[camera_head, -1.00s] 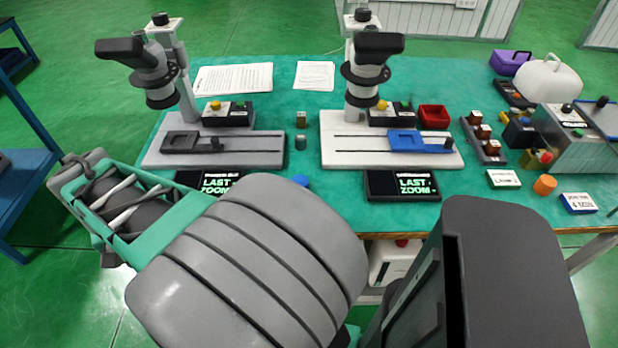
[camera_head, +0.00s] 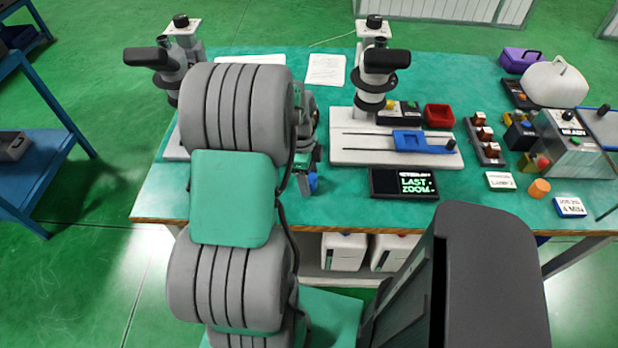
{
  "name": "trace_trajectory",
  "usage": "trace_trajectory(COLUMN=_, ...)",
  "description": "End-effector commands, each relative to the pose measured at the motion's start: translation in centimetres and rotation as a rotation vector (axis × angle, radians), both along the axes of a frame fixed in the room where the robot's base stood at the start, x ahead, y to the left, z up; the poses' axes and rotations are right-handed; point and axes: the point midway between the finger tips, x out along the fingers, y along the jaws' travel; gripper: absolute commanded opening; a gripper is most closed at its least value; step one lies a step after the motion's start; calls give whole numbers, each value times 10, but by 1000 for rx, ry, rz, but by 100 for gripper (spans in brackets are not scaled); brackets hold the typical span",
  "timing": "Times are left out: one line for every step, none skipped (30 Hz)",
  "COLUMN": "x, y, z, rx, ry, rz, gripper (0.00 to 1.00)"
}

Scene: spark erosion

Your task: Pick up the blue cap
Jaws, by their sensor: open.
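The blue cap (camera_head: 313,183) shows as a small patch of blue on the green table, near its front edge. It is partly covered by my gripper (camera_head: 308,178), which points down right at it. The jaws are open. A grey finger shows just left of the blue patch; I cannot tell whether the cap is between the fingers or touching one. My arm hides most of the gripper and the table to the left of it.
A microscope (camera_head: 372,85) stands on a white base with a blue slide (camera_head: 408,140). A display (camera_head: 403,184) lies right of my gripper. A red tray (camera_head: 439,116), small boxes and an orange cylinder (camera_head: 539,188) are farther right. My arm covers much of the left microscope.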

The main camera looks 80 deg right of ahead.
Motion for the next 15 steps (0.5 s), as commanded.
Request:
trace_trajectory(x=-1, y=0, z=-4, rx=0, ry=0, rz=0, gripper=67)
trace_trajectory(x=-1, y=0, z=-6, rx=-1, ry=0, rz=0, gripper=67)
trace_trajectory(x=-1, y=0, z=-7, rx=-2, ry=-1, rz=1, gripper=67)
trace_trajectory(x=-1, y=0, z=-8, rx=-2, ry=-1, rz=1, gripper=67)
trace_trajectory(x=-1, y=-1, z=-8, rx=-3, ry=-1, rz=1, gripper=67)
trace_trajectory(x=0, y=0, z=-8, rx=-3, ry=-1, rz=1, gripper=67)
trace_trajectory(x=0, y=0, z=-8, rx=-3, ry=-1, rz=2, gripper=67)
trace_trajectory(x=0, y=0, z=-8, rx=-2, ry=-1, rz=2, gripper=67)
trace_trajectory(x=0, y=0, z=-8, rx=-2, ry=-1, rz=2, gripper=65)
trace_trajectory(x=0, y=0, z=-8, rx=-2, ry=-1, rz=2, gripper=62)
trace_trajectory(x=0, y=0, z=-8, rx=-2, ry=-1, rz=2, gripper=60)
trace_trajectory(x=0, y=0, z=-8, rx=-2, ry=-1, rz=2, gripper=57)
trace_trajectory(x=0, y=0, z=-8, rx=-2, ry=-1, rz=2, gripper=54)
trace_trajectory(x=0, y=0, z=-8, rx=-2, ry=-1, rz=2, gripper=52)
trace_trajectory(x=0, y=0, z=-8, rx=-2, ry=-1, rz=3, gripper=48)
